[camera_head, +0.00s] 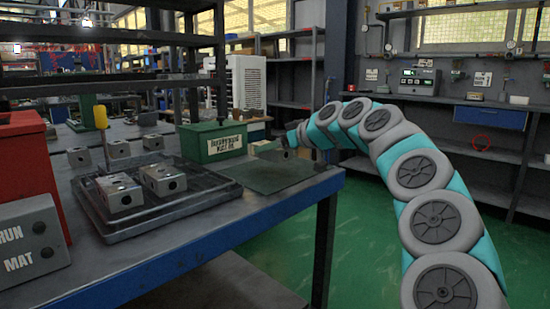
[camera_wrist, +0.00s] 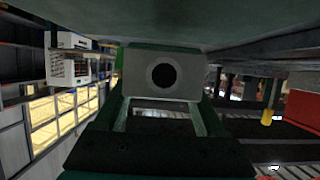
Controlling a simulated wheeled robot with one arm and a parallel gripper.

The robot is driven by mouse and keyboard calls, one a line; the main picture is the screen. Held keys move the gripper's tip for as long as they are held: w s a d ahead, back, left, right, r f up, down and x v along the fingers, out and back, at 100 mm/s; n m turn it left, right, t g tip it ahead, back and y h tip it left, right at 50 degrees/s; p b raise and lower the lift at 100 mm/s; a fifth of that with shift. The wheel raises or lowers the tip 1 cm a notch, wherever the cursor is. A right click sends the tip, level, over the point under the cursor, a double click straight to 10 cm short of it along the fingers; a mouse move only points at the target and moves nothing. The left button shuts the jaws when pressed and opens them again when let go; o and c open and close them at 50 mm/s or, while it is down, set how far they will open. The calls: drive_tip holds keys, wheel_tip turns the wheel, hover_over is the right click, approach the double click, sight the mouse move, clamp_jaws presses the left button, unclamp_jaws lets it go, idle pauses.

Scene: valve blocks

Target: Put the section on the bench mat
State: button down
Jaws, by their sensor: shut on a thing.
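The section, a grey block with a round dark hole, is in my gripper (camera_head: 285,147); it shows clearly in the wrist view (camera_wrist: 161,76), between the two fingers of my gripper (camera_wrist: 160,108). In the head view the section (camera_head: 266,149) is small and partly hidden by my gripper. The rest of the mat is bare.
A green labelled box (camera_head: 212,143) stands behind the mat. A dark tray (camera_head: 170,215) with grey blocks (camera_head: 163,179) is to the left. More blocks (camera_head: 118,149) stand behind it. A RUN MAT box (camera_head: 30,240) and a red cabinet (camera_head: 30,160) are far left. The bench edge (camera_head: 250,213) is near the mat.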

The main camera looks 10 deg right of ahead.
drive_tip(key=shift+w+d, duration=0.45)
drive_tip(key=shift+w, duration=0.2)
drive_tip(key=shift+w+d+f, duration=0.1)
drive_tip(key=shift+w, duration=0.05)
drive_tip(key=shift+f, duration=1.75)
unclamp_jaws()
drive_tip(key=shift+f, duration=0.1)
